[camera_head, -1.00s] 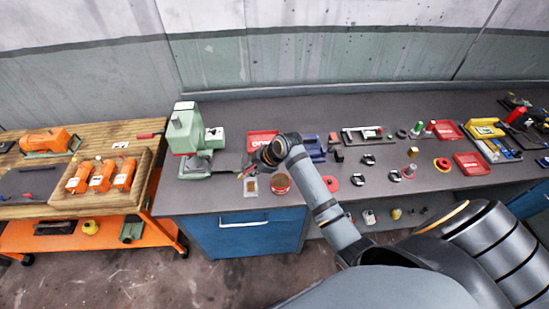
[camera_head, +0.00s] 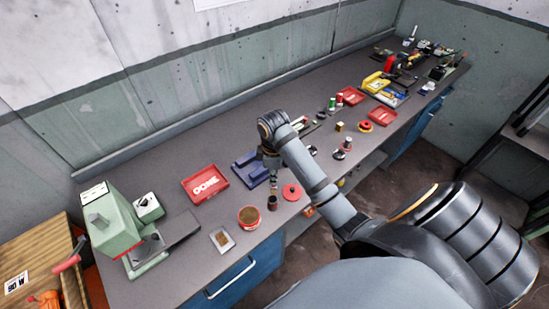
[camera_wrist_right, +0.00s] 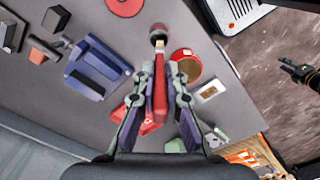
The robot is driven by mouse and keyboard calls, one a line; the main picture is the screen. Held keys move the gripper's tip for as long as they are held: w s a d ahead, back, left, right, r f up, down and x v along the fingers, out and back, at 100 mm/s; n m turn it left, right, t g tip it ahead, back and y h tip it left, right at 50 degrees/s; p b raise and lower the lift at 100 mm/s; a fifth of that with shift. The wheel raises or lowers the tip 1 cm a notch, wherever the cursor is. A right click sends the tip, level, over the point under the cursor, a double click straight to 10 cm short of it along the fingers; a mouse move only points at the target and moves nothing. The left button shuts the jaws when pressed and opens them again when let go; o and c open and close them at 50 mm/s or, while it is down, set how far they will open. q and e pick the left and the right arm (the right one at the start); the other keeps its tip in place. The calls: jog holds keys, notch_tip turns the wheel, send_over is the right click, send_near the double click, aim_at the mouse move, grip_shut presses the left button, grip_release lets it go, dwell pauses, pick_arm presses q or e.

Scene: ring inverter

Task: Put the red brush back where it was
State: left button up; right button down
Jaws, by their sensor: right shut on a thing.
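The red brush (camera_wrist_right: 160,85) is in my right gripper (camera_wrist_right: 159,98), whose two fingers are shut around it in the right wrist view. Its far end points at a small dark cup (camera_wrist_right: 158,32); I cannot tell whether the tip is inside it. In the head view my right gripper (camera_head: 272,176) hangs just above this dark cup (camera_head: 272,204), and the brush is mostly hidden by the gripper. My left gripper (camera_wrist_right: 296,74) shows as a small dark shape over the floor at the right of the right wrist view; its opening is unclear.
Close to the cup are a round red tin (camera_head: 249,216) with brown contents, a red disc (camera_head: 292,192) and a blue holder (camera_head: 250,166). A red tray (camera_head: 205,184), a small pale square tray (camera_head: 222,240) and a green machine (camera_head: 118,228) stand farther left on the grey bench.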

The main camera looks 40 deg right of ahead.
jog(key=b, duration=0.3)
send_over(273, 193)
jog(key=f, duration=0.4)
jog(key=shift+w+d+f, duration=0.2)
jog(key=shift+w+a+f, duration=0.1)
jog(key=shift+w+f, duration=0.1)
jog(key=shift+f, duration=0.95)
notch_tip(273, 193, down, 3)
jog(key=shift+s+f+p, duration=0.1)
jog(key=shift+s+p, duration=0.05)
jog(key=shift+p, duration=0.5)
jog(key=shift+f, duration=0.1)
pick_arm(q)
jog(key=shift+w+a+f, duration=0.15)
jog(key=shift+a+f, duration=0.05)
jog(key=shift+f, duration=0.3)
jog(key=shift+w+a+f, duration=0.1)
jog(key=shift+a+f, duration=0.05)
jog(key=shift+f, duration=0.35)
pick_arm(e)
jog(key=shift+f, duration=0.1)
pick_arm(q)
jog(key=shift+w+d, duration=0.1)
jog(key=shift+w, duration=0.1)
pick_arm(e)
jog(key=c, duration=1.4)
grip_release()
